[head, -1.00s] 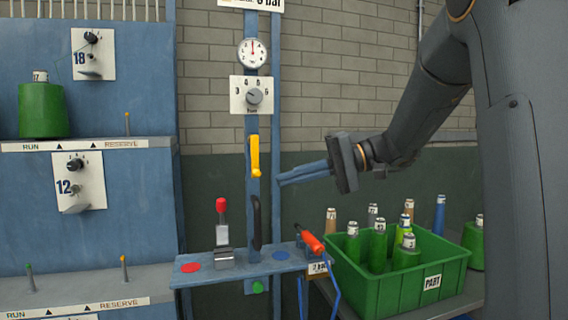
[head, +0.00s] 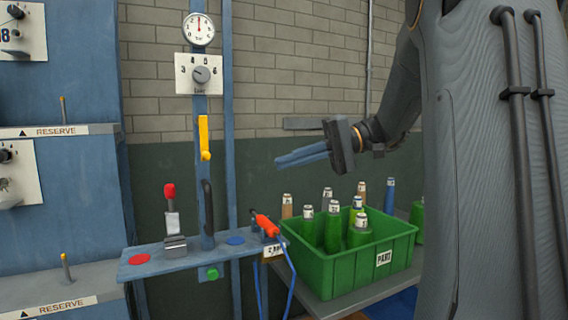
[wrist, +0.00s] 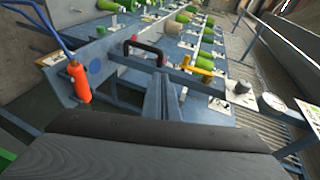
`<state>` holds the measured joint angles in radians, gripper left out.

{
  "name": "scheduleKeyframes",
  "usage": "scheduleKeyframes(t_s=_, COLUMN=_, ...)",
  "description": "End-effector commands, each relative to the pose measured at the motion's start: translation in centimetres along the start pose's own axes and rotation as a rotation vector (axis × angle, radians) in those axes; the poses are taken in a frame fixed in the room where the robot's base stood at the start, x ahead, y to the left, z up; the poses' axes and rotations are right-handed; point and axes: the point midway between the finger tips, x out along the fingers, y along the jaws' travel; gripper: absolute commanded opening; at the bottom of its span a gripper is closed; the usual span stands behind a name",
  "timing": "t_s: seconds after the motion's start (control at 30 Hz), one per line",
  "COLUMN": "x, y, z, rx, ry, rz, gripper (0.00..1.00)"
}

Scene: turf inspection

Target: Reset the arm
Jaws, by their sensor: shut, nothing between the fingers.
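My gripper (head: 277,162) is shut and empty, with its blue fingers together and pointing left in the head view. It hangs in the air in front of the brick wall, right of the blue post and above the green crate. My dark arm comes down to it from the upper right. In the wrist view the shut fingers (wrist: 160,93) point away from the camera toward the blue station. Nothing touches the fingers in the head view.
A green crate (head: 335,268) of bottles stands below right on a grey table. A blue shelf (head: 195,256) carries a red-knobbed lever (head: 170,195) and an orange-handled tool (head: 266,226). A yellow handle (head: 204,138), dial (head: 201,74) and gauge (head: 199,29) are on the post. A blue rack stands left.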

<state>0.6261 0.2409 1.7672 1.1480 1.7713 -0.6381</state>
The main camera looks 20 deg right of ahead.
Motion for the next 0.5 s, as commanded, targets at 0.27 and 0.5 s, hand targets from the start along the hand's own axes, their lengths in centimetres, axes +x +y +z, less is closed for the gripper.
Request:
scheduleKeyframes(t_s=0.27, x=1.0, y=0.8, z=0.4, rx=0.025, ry=-0.012, rz=0.028, gripper=0.0)
scheduleKeyframes(t_s=0.5, x=8.5, y=9.3, z=5.9, rx=0.211, ry=-0.109, rz=0.338, gripper=0.0)
